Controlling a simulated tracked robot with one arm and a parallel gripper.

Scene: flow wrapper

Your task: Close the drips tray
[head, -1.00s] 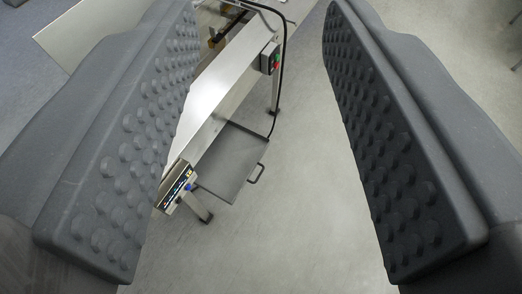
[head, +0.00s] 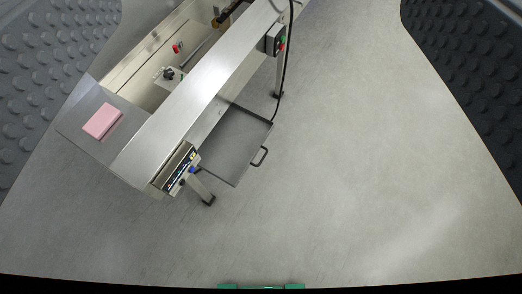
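The drips tray (head: 234,148) is a flat grey metal tray low under the flow wrapper (head: 200,92). It sticks out from the machine's right side, pulled out, with a dark handle (head: 260,156) on its outer edge. My gripper (head: 262,60) is open and empty, its two dark studded fingers wide apart at the left and right edges of the view. The fingers are apart from the tray and handle, which show between them, lower down. The tray's inner edge is hidden under the machine.
A control panel (head: 179,168) and a leg (head: 201,188) stand at the tray's near side. A switch box (head: 275,41) and black cable (head: 286,70) are beyond it. A pink block (head: 102,121) lies on the left plate. Floor right of the tray is clear.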

